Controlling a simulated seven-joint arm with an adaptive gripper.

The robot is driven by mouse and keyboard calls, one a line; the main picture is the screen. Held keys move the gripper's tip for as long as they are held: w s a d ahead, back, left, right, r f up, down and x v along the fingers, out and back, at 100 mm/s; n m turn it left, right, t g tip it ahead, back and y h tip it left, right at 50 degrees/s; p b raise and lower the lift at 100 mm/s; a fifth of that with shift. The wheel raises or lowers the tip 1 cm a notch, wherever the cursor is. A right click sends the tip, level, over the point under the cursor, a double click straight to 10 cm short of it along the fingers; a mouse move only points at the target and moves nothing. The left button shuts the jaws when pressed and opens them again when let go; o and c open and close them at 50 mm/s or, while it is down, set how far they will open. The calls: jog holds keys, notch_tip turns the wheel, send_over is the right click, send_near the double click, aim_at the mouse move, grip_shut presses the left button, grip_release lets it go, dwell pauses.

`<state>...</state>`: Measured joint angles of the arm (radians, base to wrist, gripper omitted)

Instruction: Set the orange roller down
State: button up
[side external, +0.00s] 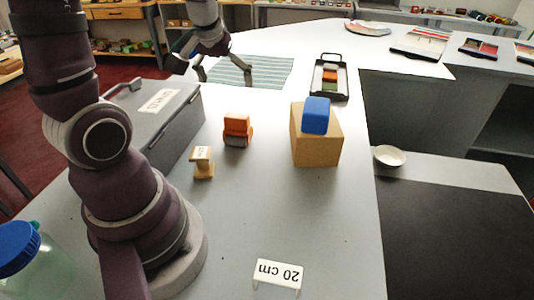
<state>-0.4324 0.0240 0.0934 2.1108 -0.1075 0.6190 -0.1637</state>
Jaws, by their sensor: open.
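An orange roller (237,125), blocky with a grey lower part, rests on the grey counter (270,215) left of the middle. My gripper (225,80) is farther back, above the striped cloth (272,72). Its fingers are spread open and I see nothing between them. It is well apart from the orange roller. The roller's underside is hidden.
A tan block (317,150) carries a blue piece (316,115). A small labelled stand (202,165) and grey case (185,125) are left. A black tray (343,92) holds coloured pieces. A white dish (389,156) lies right. A "20 cm" sign (278,272) stands in front.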

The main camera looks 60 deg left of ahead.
jog(key=s+d+r+m+t+h, duration=0.1)
jog(key=s+d+r+m, duration=0.1)
jog(key=d, duration=0.5)
jog(key=s+d+r+m+t+h, duration=0.1)
jog(key=s+d+r+m+h, duration=0.1)
jog(key=d+m, duration=0.4)
jog(key=shift+s+d+r+m, duration=0.15)
jog(key=shift+s+d+m, duration=0.25)
jog(key=shift+s+d, duration=0.65)
